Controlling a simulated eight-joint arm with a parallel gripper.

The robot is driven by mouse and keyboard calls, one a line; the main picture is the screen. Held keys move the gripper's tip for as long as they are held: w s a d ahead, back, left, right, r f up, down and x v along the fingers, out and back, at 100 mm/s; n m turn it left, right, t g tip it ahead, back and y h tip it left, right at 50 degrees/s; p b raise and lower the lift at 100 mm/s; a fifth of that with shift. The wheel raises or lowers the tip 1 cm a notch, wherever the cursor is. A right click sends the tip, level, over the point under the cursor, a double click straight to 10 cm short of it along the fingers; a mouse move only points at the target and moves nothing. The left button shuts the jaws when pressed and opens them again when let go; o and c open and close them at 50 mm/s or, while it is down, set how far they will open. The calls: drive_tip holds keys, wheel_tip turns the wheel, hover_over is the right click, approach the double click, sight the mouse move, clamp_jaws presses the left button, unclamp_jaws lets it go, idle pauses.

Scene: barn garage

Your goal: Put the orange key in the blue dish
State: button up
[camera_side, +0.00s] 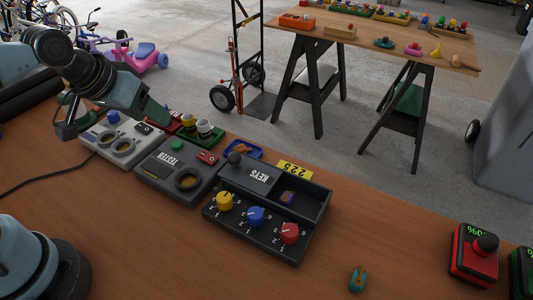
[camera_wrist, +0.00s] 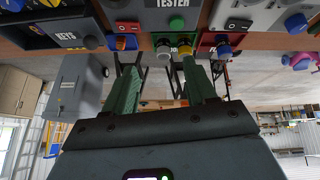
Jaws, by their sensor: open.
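The small blue dish (camera_side: 260,154) stands behind the KEYS box on the wooden bench. A small orange thing (camera_side: 243,149), apparently the orange key, lies in it. The dish also shows at the top of the wrist view (camera_wrist: 131,42), with orange in it. My gripper (camera_wrist: 159,65) is open, its two green fingers apart with nothing between them. In the side view it is at the upper left, above the white device and well left of the dish. The key's exact shape is too small to tell.
The KEYS box (camera_side: 266,215) has its lid partly open, a small purple item (camera_side: 287,197) inside, and three knobs. The TESTER (camera_side: 178,173) and white device (camera_side: 116,141) stand left.

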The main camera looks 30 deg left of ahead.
drive_tip(key=shift+s+a+f+m+t, duration=0.25)
drive_tip(key=shift+s+f+m, duration=0.1)
drive_tip(key=shift+s+m, duration=0.1)
drive_tip(key=shift+s+a+f+m+t, duration=0.25)
drive_tip(key=shift+s+f+m, duration=0.1)
drive_tip(key=shift+s+m, duration=0.1)
drive_tip(key=shift+c, duration=0.5)
